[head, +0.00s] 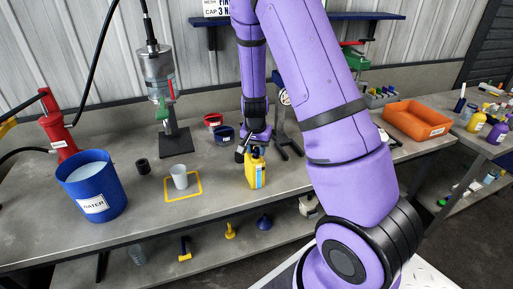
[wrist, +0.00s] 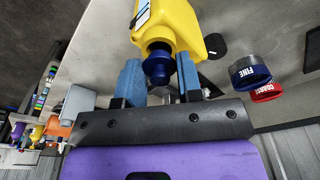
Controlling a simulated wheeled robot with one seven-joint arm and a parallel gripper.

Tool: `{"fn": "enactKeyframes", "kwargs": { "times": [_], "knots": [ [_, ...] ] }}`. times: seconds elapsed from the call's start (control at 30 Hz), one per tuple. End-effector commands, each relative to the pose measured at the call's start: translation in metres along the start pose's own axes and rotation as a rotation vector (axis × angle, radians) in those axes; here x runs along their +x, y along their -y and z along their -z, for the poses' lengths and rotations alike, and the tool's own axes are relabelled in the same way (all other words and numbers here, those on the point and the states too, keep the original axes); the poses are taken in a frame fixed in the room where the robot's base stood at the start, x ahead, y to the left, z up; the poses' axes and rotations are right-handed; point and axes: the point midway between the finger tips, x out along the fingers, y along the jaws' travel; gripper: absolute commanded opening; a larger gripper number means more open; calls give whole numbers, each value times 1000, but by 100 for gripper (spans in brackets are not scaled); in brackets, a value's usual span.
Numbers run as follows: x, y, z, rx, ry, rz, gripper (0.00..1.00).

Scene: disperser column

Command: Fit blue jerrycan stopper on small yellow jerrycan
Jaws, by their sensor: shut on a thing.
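The small yellow jerrycan (head: 252,174) stands upright on the workbench with a blue-and-white label on its side. It also shows in the wrist view (wrist: 178,22), at the top. The blue jerrycan stopper (wrist: 157,67) is at the can's mouth, between my gripper's blue finger pads; I cannot tell how far it is seated. My gripper (wrist: 158,76) is shut on the stopper. In the head view my gripper (head: 253,152) is directly over the can's top, and the stopper is hidden there.
Red (head: 213,120) and blue (head: 223,134) mesh caps sit behind left of the can. A cup (head: 180,178) stands left on a yellow-outlined square. A blue water bucket (head: 92,195) is farther left. An orange tray (head: 416,121) is at right.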

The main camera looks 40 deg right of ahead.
Motion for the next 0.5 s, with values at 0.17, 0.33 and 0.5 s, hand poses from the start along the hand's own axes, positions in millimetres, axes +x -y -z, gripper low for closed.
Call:
{"fn": "enactKeyframes", "kwargs": {
  "times": [0.17, 0.33, 0.5],
  "knots": [
    [4, 0, 0, 0, 0, 0, 11],
    [8, 0, -1, 0, 1, -1, 11],
    [12, 0, -2, 0, 1, -1, 11]
  ]
}}
